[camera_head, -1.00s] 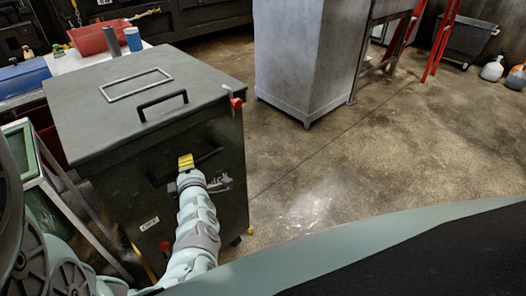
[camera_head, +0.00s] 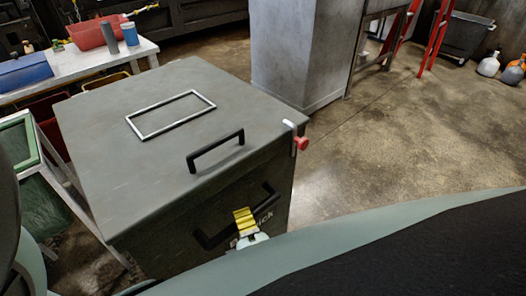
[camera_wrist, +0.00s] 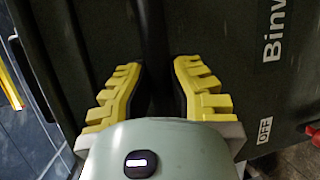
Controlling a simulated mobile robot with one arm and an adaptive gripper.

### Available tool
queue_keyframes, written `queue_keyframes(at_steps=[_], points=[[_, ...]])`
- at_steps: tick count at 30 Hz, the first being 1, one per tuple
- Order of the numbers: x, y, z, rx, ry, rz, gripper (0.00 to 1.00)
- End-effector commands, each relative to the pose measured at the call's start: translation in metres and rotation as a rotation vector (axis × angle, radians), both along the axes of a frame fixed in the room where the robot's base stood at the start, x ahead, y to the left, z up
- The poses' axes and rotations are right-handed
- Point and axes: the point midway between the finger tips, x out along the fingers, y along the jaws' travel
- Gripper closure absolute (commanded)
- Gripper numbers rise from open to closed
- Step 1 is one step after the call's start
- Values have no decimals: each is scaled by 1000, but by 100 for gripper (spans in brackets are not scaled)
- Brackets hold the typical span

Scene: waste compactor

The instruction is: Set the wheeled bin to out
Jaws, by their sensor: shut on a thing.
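The wheeled bin (camera_head: 105,135) is a dark green-grey box with a flat lid. It fills the left and middle of the head view, and its wheels are hidden there. A black bar handle (camera_head: 207,241) crosses its front face. My gripper (camera_head: 244,220), with yellow fingertips, is at the middle of this handle and shut on it. In the wrist view, the handle (camera_wrist: 152,30) runs as a dark bar between the yellow fingers (camera_wrist: 157,88). The bin's front face (camera_wrist: 230,40) is behind it, with white lettering and an "OFF" label.
A red-knobbed latch (camera_head: 301,143) is at the bin's right corner. A white table (camera_head: 75,75) with containers stands behind left. A green-lined frame (camera_head: 40,165) stands close left. A grey metal cabinet (camera_head: 300,50) stands behind right.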

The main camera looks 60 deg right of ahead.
Motion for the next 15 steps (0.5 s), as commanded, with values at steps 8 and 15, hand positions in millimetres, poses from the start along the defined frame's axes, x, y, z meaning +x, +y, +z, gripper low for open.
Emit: queue_keyframes(at_steps=[8,15], points=[[-73,14,-2,2,8,-17,100],[-114,24,-3,3,7,-16,100]])
